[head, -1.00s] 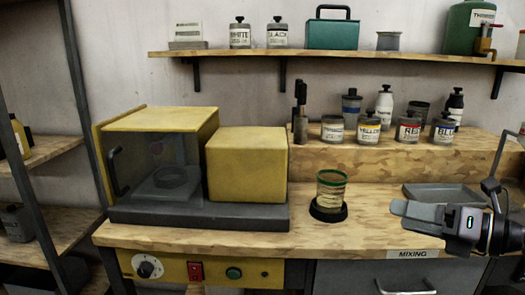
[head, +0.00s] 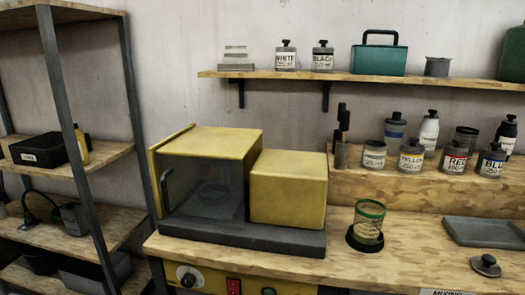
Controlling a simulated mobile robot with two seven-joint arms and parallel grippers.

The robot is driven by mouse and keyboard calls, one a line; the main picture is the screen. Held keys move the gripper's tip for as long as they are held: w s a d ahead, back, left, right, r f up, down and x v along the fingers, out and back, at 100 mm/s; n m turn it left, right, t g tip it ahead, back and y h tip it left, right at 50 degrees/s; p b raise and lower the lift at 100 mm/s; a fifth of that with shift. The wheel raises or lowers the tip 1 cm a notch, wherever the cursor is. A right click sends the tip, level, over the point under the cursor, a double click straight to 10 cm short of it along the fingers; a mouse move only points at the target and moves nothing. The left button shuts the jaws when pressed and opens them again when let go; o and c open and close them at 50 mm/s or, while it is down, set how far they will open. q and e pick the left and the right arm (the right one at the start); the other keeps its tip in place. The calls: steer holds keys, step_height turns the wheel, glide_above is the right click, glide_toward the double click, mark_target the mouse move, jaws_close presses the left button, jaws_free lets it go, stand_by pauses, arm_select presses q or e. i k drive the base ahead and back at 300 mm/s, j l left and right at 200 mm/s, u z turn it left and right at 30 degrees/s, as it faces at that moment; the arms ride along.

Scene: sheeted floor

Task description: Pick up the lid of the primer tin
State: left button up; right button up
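A small dark grey lid (head: 486,265) with a round knob lies on the bench at the lower right, just in front of a grey tray. Its knob points up. The primer tin (head: 374,156) stands on the raised wooden step at the back of the bench, left of the yellow tin. No knob shows on its top, unlike the tins beside it. Neither of my grippers is in the head view.
A green-rimmed clear cup (head: 368,224) stands in a black ring left of the lid. The grey tray (head: 490,231) lies behind the lid. A yellow machine (head: 205,175) fills the bench's left. Yellow (head: 410,157), red (head: 453,160) and blue (head: 490,161) tins line the step.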

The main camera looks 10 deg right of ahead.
mark_target(487, 265)
steer(key=k+j+z, duration=0.1)
steer(key=z, duration=1.5)
